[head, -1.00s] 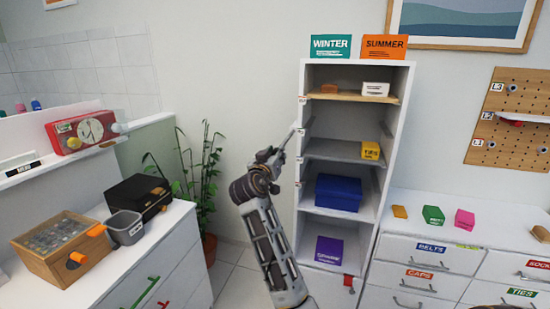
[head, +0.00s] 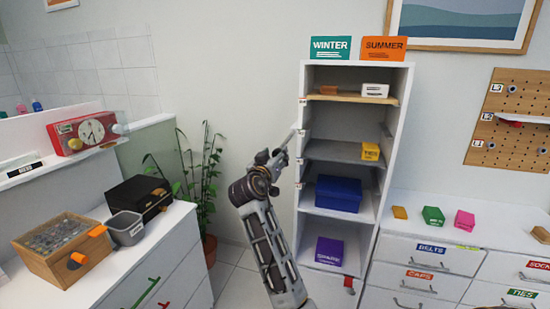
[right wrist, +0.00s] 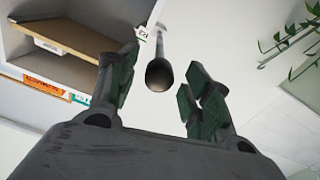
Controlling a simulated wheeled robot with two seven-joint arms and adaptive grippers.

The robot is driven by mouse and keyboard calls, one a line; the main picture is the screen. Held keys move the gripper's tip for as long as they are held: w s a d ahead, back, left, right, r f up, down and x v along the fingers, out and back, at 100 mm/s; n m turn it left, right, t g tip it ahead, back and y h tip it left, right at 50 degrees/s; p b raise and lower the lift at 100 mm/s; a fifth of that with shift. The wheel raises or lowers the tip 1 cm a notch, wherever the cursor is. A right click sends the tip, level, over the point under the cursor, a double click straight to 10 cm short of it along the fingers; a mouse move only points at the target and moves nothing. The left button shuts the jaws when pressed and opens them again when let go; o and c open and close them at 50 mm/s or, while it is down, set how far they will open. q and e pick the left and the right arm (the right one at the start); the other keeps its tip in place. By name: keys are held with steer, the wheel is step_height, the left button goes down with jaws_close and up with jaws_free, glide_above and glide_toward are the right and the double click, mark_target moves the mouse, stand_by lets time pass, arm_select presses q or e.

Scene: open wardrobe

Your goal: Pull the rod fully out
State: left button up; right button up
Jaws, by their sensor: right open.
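The rod shows in the right wrist view (right wrist: 158,70) as a grey bar with a dark rounded end, beside the wardrobe's edge. In the head view a thin pale rod-like piece (head: 289,138) stands at the wardrobe's left side, just above my right gripper. My right gripper (head: 277,157) is by the wardrobe's left edge. In the right wrist view its two fingers (right wrist: 160,90) are apart, with the rod's dark end seen in the gap between them. I cannot tell how far beyond the fingertips it lies. My left gripper is not in view.
The open wardrobe (head: 392,150) holds boxes on its shelves, including a blue bin (head: 338,193). A potted plant (head: 205,180) stands left of my right arm. A white dresser (head: 160,255) is at the left, drawers (head: 440,258) at the right.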

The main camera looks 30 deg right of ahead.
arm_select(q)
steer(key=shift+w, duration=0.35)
arm_select(e)
steer(key=v, duration=0.7)
steer(key=shift+a, duration=0.15)
steer(key=shift+s, duration=0.1)
